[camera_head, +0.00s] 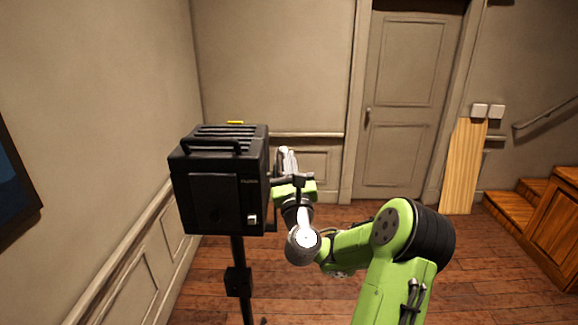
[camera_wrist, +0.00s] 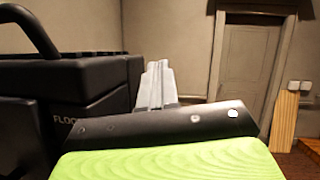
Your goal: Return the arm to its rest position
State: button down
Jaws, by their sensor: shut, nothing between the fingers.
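My green arm reaches forward from the lower right in the head view. My gripper (camera_head: 288,160) is at its far end, close beside the right side of a black box-shaped unit on a stand. In the wrist view my gripper (camera_wrist: 155,75) shows as pale grey fingers together, pointing forward, with nothing between them. The black unit (camera_head: 222,205) has a top handle and slots, and it fills the left of the wrist view (camera_wrist: 85,90). I cannot tell whether the gripper touches it.
The unit's thin black stand (camera_head: 238,282) rises from the wooden floor (camera_head: 205,295). A small yellow thing (camera_head: 235,122) shows behind the unit's top. A closed door (camera_head: 405,100), a leaning wooden board (camera_head: 462,170) and wooden steps (camera_head: 520,205) are further back. Open floor lies between the arm and door.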

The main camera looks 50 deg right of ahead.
jog(key=s+a+r, duration=0.4)
jog(key=s, duration=0.1)
jog(key=w+a+f+n+t+y, duration=0.1)
jog(key=w+a+f+n+y, duration=0.15)
jog(key=a+n+y, duration=0.35)
jog(key=w+a+f+n+t+y+b, duration=0.1)
jog(key=w+a+n+y, duration=0.35)
jog(key=a+n, duration=0.35)
jog(key=w+a+f+n+y, duration=0.2)
jog(key=w+a+n+y, duration=0.1)
jog(key=a+n+y, duration=0.35)
jog(key=s+a+f+n+g+y+b, duration=0.25)
jog(key=a+f+n+g, duration=0.45)
jog(key=a+n, duration=0.5)
jog(key=s+d+f+n+g+h+b, duration=0.1)
jog(key=s+f+n+g+h, duration=0.1)
jog(key=s, duration=0.9)
jog(key=s+d+f+n+g+h+b, duration=0.1)
jog(key=s+d+f+n+g+h, duration=0.1)
jog(key=s+f+n, duration=0.5)
jog(key=s+g+h, duration=0.1)
jog(key=s+g, duration=0.1)
jog(key=s, duration=0.3)
jog(key=shift+s+g, duration=0.3)
jog(key=shift+g, duration=0.1)
